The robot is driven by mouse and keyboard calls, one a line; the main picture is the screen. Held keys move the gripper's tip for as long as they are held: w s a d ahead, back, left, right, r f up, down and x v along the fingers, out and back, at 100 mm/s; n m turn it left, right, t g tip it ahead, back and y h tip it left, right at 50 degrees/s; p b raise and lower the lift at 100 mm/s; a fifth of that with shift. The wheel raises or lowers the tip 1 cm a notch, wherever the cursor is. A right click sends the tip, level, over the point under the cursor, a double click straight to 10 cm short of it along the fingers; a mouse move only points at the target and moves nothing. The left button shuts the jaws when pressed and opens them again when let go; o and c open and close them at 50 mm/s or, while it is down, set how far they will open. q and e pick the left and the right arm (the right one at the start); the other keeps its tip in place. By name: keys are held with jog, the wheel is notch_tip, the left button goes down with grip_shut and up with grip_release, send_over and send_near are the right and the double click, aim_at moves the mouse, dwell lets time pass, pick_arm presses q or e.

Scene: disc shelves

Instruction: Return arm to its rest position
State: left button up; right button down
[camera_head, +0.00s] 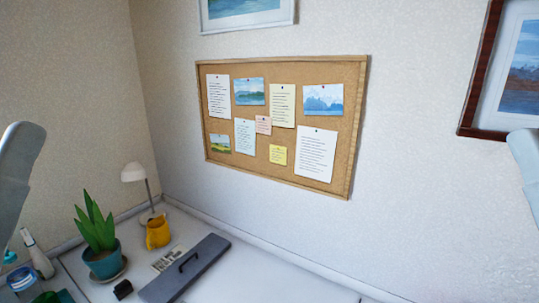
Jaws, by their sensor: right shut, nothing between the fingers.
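A pale part of my left arm (18,170) comes in at the left edge. A small pale part of my right arm (526,165) shows at the right edge, in front of the wall and below the dark picture frame. No fingers of either gripper show in the picture. Neither visible arm part appears to touch anything.
A corkboard (225,165) hangs on the wall. The desk's right part is clear.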

pick_arm(q)
notch_tip(320, 180, up, 33)
jog(key=m+p, duration=0.1)
jog(key=p, duration=3.2)
jog(key=shift+w+m+p, duration=0.25)
jog(key=shift+m+p, duration=0.05)
jog(key=shift+r, duration=0.1)
jog(key=shift+d, duration=0.1)
